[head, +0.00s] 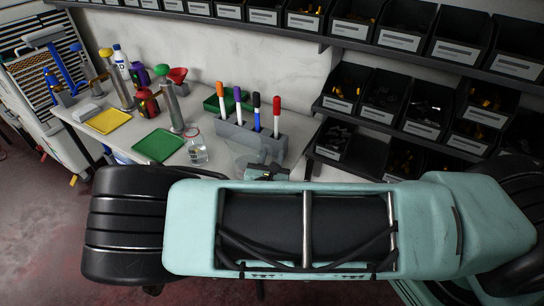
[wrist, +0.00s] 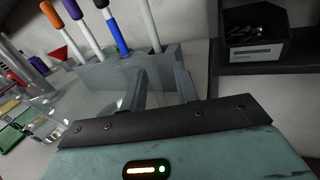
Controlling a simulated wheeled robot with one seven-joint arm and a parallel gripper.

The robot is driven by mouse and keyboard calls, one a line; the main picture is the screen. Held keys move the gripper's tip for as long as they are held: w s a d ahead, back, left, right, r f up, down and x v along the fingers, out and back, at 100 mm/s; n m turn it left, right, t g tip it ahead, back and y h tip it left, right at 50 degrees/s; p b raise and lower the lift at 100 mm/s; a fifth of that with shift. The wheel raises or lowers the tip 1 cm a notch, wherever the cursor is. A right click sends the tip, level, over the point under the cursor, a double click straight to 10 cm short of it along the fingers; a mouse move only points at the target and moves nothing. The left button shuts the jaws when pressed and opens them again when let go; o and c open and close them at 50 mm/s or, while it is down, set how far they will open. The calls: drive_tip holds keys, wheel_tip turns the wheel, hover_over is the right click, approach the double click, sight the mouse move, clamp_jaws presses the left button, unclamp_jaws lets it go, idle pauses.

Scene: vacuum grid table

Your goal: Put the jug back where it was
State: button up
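A clear, see-through vessel, apparently the jug (head: 247,160), shows faintly in the head view in front of the grey marker holder. In the wrist view a clear shape, likely the same jug (wrist: 115,80), is just left of and beyond my left finger. My gripper (head: 266,172) is low at the table's front edge, close to the jug. In the wrist view the two fingers of my gripper (wrist: 162,78) stand apart, with nothing clearly seen between them. The jug's outline and handle are hard to make out; contact with the fingers cannot be told.
The grey marker holder (head: 236,135) with several markers stands right behind. A clear flask (head: 197,149) stands to the left, with a green tray (head: 159,145) and yellow tray (head: 107,121) beyond. Black bins (head: 381,105) on shelves crowd the right. My arm hides the table's front.

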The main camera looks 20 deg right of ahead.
drive_tip(key=shift+r, duration=0.1)
drive_tip(key=shift+s+a, duration=0.15)
drive_tip(key=b+v, duration=0.1)
drive_tip(key=v, duration=0.9)
drive_tip(key=shift+s+a, duration=0.35)
drive_tip(key=shift+s, duration=0.15)
drive_tip(key=s+d+r+m+g, duration=0.3)
drive_tip(key=s+r+m+g, duration=0.2)
drive_tip(key=s+m+g, duration=0.7)
drive_tip(key=s+a+r+m+g+y, duration=0.1)
drive_tip(key=s+a+r+m+y, duration=0.2)
drive_tip(key=r+m+y, duration=0.1)
drive_tip(key=s+a+r+m+g+y, duration=0.2)
drive_tip(key=r+m+y, duration=0.3)
drive_tip(key=r, duration=0.4)
drive_tip(key=shift+s+a+r+y, duration=0.25)
drive_tip(key=shift+s+a+y, duration=0.55)
